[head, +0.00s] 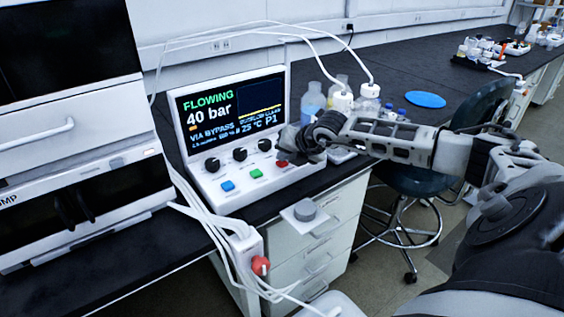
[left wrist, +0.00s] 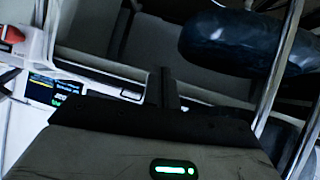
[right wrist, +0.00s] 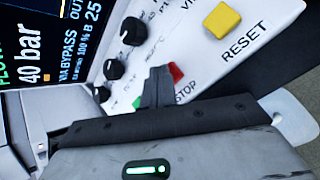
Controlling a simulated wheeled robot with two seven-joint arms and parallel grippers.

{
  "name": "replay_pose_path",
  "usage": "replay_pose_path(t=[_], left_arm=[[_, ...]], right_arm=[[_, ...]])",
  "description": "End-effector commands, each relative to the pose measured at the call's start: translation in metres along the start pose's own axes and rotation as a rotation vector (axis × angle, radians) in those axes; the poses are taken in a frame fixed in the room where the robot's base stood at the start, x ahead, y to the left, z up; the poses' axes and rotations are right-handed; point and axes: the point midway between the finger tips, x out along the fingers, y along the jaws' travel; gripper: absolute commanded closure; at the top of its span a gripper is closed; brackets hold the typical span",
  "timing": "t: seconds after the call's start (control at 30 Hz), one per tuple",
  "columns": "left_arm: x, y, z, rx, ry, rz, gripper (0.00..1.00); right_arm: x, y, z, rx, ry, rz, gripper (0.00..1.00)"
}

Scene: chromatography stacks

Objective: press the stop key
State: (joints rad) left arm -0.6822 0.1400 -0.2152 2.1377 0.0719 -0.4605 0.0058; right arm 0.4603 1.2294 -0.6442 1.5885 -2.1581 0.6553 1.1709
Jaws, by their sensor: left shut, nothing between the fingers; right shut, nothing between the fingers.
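The control console (head: 230,190) stands on the dark bench, its screen (head: 232,104) reading FLOWING, 40 bar. I cannot tell whether the fingertips touch the key. My left gripper (left wrist: 163,84) is shut and empty in the left wrist view, away from the console; it is outside the head view.
A green key (head: 256,173), a blue key (head: 227,186) and black knobs (head: 239,154) are close by. A yellow RESET key (right wrist: 222,20) shows in the right wrist view. Bottles (head: 312,101) stand behind, a chair (head: 420,180) at right, the white instrument (head: 80,170) at left.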

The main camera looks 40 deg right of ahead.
Motion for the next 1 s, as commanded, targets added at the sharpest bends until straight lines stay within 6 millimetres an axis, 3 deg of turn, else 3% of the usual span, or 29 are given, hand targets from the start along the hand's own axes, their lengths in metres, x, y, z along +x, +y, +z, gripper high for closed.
replay_pose_path(t=[0.57, 1.0], left_arm=[[0.002, 0.0, 0.002, 0.001, 0.0, 0.0, 1.0], [-0.003, 0.0, -0.004, 0.001, 0.0, 0.0, 1.0]], right_arm=[[0.002, -0.002, -0.002, 0.0, 0.003, -0.002, 1.0], [-0.011, 0.008, 0.007, 0.0, 0.002, -0.001, 1.0]])
